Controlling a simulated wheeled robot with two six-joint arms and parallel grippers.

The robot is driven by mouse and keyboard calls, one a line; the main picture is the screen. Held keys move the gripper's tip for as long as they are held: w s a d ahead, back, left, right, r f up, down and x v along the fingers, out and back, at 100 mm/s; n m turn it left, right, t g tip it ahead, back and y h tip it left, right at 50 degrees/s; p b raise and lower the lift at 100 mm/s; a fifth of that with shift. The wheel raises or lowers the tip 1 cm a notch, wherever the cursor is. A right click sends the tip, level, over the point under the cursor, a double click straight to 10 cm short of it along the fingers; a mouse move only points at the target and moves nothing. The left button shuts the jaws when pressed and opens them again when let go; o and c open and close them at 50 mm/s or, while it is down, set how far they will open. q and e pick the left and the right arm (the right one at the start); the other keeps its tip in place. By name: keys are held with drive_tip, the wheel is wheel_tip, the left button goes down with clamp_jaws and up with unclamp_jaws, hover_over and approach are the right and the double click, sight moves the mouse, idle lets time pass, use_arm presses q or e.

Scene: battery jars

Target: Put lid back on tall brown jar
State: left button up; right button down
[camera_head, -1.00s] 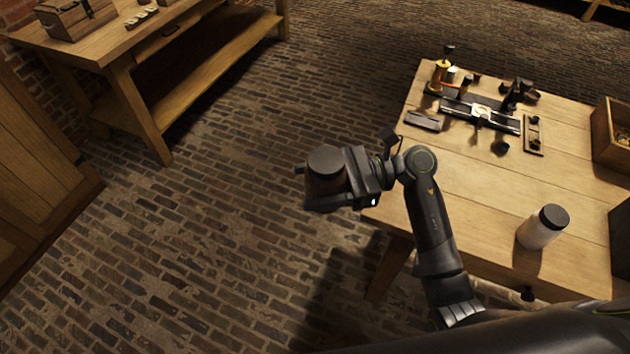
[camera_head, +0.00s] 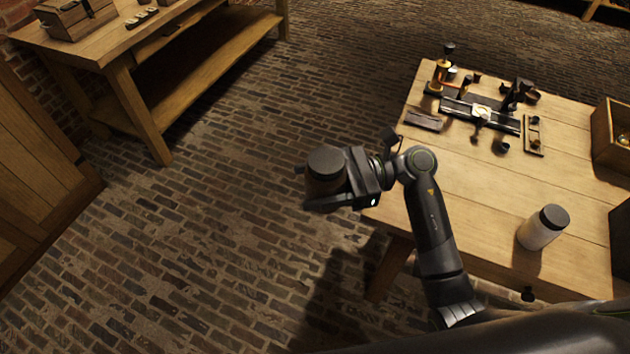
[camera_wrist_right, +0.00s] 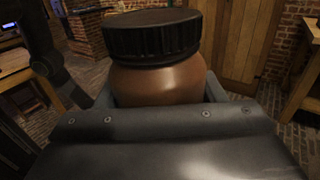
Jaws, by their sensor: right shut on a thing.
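A brown jar (camera_wrist_right: 160,84) with a ribbed black lid (camera_wrist_right: 152,38) on its mouth is in my right gripper. In the head view my right gripper (camera_head: 322,190) is shut on the jar's body and holds it over the brick floor, left of the table. The lid (camera_head: 326,161) faces up there and the jar (camera_head: 320,187) looks dark. The lid looks level with the jar's mouth, but I cannot tell whether it is screwed tight. The gripper's body hides the lower part of the jar in the wrist view. My left gripper is not in view.
A pale jar with a black lid (camera_head: 543,228) stands on the right-hand wooden table (camera_head: 460,190). Several small tools and parts (camera_head: 482,108) lie at its back, and a wooden box (camera_head: 608,140) at its right edge. Another bench (camera_head: 95,45) stands at upper left. Open floor lies between.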

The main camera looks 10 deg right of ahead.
drive_tip(key=shift+r, duration=0.1)
idle(0.3)
drive_tip(key=shift+d+m+t, duration=0.3)
drive_tip(key=shift+d+t, duration=0.15)
drive_tip(key=shift+t, duration=0.05)
drive_tip(key=s+d+r+m+t+h, duration=0.1)
drive_tip(key=d+m+t, duration=0.2)
drive_tip(key=d+t, duration=0.2)
drive_tip(key=s+d+r+m+t+h, duration=0.1)
drive_tip(key=d+m+t, duration=0.3)
drive_tip(key=d, duration=0.5)
drive_tip(key=shift+m+t+h, duration=0.3)
drive_tip(key=shift+t+h, duration=0.4)
drive_tip(key=shift+t, duration=0.4)
